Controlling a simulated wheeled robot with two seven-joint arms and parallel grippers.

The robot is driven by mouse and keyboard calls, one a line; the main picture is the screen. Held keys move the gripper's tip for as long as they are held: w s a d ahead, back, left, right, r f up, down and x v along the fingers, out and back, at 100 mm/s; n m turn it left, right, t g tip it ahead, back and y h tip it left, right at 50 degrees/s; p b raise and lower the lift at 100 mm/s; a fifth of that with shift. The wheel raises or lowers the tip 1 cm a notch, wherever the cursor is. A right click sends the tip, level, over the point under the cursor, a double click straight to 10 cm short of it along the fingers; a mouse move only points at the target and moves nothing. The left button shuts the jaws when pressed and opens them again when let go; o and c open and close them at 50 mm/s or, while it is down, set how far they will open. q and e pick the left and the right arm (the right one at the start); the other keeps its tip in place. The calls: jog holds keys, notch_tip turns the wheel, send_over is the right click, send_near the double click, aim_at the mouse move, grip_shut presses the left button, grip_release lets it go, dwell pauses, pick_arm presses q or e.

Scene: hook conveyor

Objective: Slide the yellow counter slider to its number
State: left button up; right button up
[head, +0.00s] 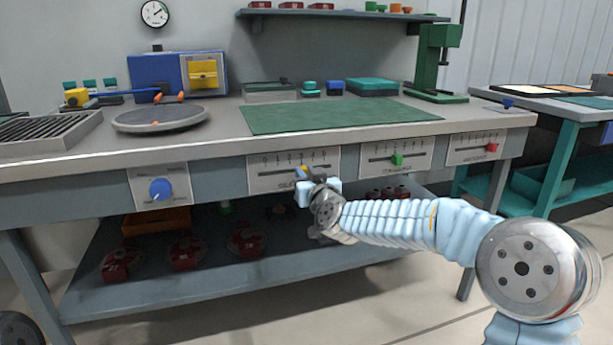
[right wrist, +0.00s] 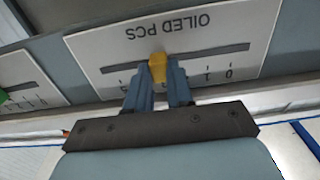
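The yellow counter slider (head: 303,171) sits in the slot of a white panel (head: 260,178) on the bench front. In the right wrist view the yellow slider (right wrist: 157,67) shows upside down under the words "OILED PCS". My right gripper (right wrist: 159,82) has its two blue fingers on either side of the slider and looks shut on it. The slider is around the middle of the scale. The fingers hide the numbers nearest it, so I cannot tell its exact value. In the head view my right gripper (head: 306,181) covers part of the panel. My left gripper is not in view.
To the right are a panel with a green slider (head: 397,159) and one with a red slider (head: 492,147). A blue knob (head: 160,189) is at the left. Above is the bench top (head: 222,119); below is a shelf (head: 200,280) with red parts.

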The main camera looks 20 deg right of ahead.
grip_shut()
jog(key=a+p, duration=0.3)
jog(key=a, duration=0.6)
jog(key=shift+s, duration=0.15)
jog(key=shift+a, duration=0.25)
jog(key=o, duration=0.7)
grip_release()
jog(key=shift+a, duration=0.1)
jog(key=shift+o, duration=0.2)
